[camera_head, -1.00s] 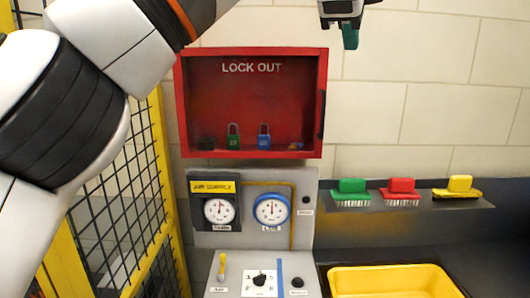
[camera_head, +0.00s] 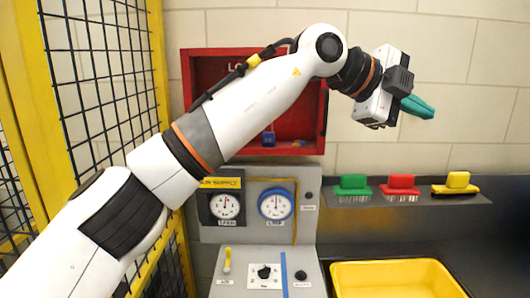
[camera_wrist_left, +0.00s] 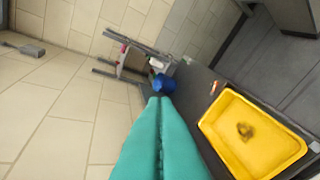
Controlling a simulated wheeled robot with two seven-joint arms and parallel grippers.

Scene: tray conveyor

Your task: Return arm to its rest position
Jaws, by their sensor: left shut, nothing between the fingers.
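My left arm crosses the head view from the lower left to the upper right, in front of the red lockout box (camera_head: 188,75). My left gripper (camera_head: 420,107) has teal fingers pressed together and empty, in the air before the tiled wall above the brush shelf. In the left wrist view the shut teal fingers (camera_wrist_left: 160,125) fill the lower middle, with nothing between them. The arm hides much of the box, including most of its lettering. A blue padlock (camera_head: 268,138) shows inside the box. My right gripper is not in view.
Green (camera_head: 353,187), red (camera_head: 401,187) and yellow (camera_head: 456,183) brushes sit on a shelf below the gripper. A yellow tray (camera_head: 398,279) lies at the lower right. A gauge panel (camera_head: 250,233) stands under the box. Yellow-framed black mesh fencing (camera_head: 98,60) is at left.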

